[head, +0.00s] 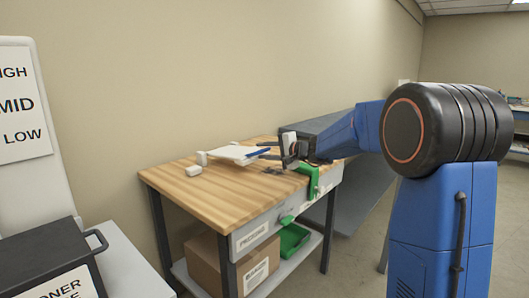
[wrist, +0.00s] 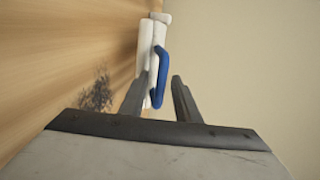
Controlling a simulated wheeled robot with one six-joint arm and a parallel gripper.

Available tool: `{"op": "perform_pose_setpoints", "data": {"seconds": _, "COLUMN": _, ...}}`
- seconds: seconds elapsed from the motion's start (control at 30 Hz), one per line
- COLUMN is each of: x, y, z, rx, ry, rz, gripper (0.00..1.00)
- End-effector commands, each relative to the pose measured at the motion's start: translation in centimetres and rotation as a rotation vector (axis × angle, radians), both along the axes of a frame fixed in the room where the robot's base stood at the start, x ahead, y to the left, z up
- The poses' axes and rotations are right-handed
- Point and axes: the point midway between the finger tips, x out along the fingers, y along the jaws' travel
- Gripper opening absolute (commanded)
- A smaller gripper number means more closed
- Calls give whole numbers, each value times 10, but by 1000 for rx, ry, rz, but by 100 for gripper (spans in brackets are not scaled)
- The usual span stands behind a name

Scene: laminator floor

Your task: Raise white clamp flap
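The white clamp flap (head: 232,152) is a thin flat plate over the wooden bench top, looking nearly level in the head view. A blue handle (head: 259,153) is on its edge nearest my gripper. In the wrist view the flap (wrist: 147,45) appears nearly edge-on, with the blue handle (wrist: 161,72) on its right side. My gripper (head: 265,150) is at the handle end of the flap. Its fingers are apart, and in the wrist view the gripper (wrist: 160,80) has the handle's near end between its fingertips. I cannot tell whether either finger touches it.
A green clamp-like part (head: 310,178) is on the bench's right edge. A dark smudge (wrist: 97,92) marks the wood. A beige wall stands behind. The bench's front left is clear.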

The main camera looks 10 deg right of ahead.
Motion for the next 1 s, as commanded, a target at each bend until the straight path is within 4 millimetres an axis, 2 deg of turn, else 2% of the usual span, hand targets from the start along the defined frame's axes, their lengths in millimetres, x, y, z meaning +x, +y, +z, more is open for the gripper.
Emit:
{"op": "perform_pose_setpoints", "data": {"seconds": 0.03, "x": 0, "y": 0, "z": 0, "rx": 0, "ry": 0, "rz": 0, "gripper": 22}}
{"op": "perform_pose_setpoints", "data": {"seconds": 0.13, "x": 0, "y": 0, "z": 0, "rx": 0, "ry": 0, "rz": 0, "gripper": 0}}
{"op": "perform_pose_setpoints", "data": {"seconds": 0.57, "x": 1, "y": 1, "z": 7, "rx": -11, "ry": 14, "rz": 0, "gripper": 0}}
{"op": "perform_pose_setpoints", "data": {"seconds": 0.77, "x": 4, "y": 3, "z": 23, "rx": -44, "ry": 53, "rz": 0, "gripper": 0}}
{"op": "perform_pose_setpoints", "data": {"seconds": 1.0, "x": 12, "y": 9, "z": 51, "rx": -103, "ry": 132, "rz": 1, "gripper": 0}}
